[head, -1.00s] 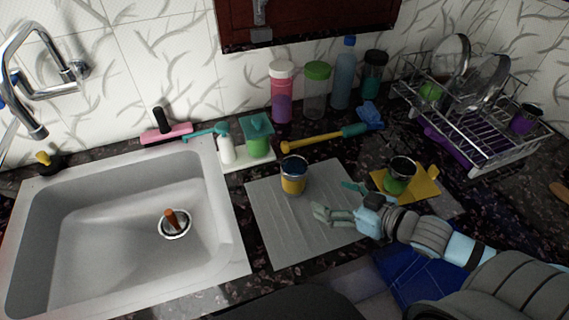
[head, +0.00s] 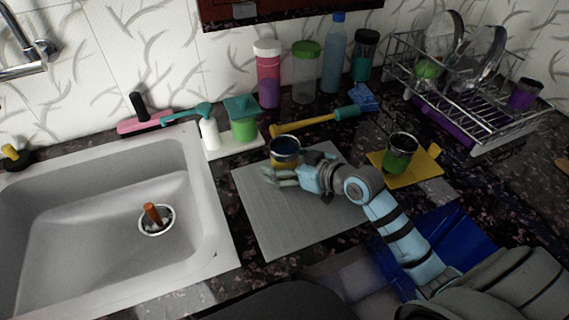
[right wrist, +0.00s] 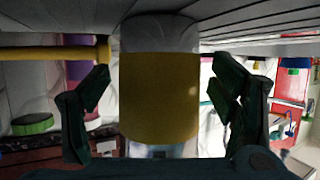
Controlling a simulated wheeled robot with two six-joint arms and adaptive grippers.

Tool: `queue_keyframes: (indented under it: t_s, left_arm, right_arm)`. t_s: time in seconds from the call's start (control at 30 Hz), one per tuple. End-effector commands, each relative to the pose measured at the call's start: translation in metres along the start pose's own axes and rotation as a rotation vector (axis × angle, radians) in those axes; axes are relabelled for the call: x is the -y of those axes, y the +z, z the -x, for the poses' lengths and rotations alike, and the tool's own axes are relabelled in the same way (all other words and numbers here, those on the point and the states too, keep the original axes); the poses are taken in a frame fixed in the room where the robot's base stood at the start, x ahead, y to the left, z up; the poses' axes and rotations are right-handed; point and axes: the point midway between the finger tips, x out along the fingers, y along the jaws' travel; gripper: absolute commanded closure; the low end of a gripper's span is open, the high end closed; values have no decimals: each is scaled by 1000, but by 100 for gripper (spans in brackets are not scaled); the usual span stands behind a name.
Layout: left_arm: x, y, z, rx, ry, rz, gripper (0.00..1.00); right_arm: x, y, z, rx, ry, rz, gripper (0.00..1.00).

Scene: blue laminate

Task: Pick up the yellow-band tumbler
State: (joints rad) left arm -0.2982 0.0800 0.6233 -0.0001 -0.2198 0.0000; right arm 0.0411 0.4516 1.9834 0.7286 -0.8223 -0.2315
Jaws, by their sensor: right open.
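The yellow-band tumbler (head: 286,155) stands upright on the grey ribbed mat (head: 290,225) right of the sink. Its lower part is hidden behind my right gripper in the head view. My right gripper (head: 284,174) is at the tumbler, low over the mat. In the right wrist view, the tumbler's wide yellow band (right wrist: 160,95) fills the space between the two dark fingers. The right gripper (right wrist: 160,90) is open, with a finger on each side and gaps showing beside the tumbler. My left gripper is not in view.
A yellow-handled brush (head: 305,122) lies behind the mat. Bottles line the wall, and a dish rack (head: 470,126) stands at the back right. The sink (head: 205,205) is left.

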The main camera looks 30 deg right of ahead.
Motion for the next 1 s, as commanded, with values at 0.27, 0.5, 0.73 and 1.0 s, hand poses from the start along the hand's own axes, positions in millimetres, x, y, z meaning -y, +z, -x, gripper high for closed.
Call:
queue_keyframes:
  t_s: [0.27,0.5,0.73,1.0]
  left_arm:
    - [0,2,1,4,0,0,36]
    - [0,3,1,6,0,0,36]
    - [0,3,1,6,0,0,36]
    - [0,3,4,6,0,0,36]
  right_arm:
    - [0,0,1,0,1,0,50]
    - [0,0,1,0,1,-1,79]
    - [0,-1,1,-1,1,-1,79]
    - [0,-10,5,-3,1,1,79]
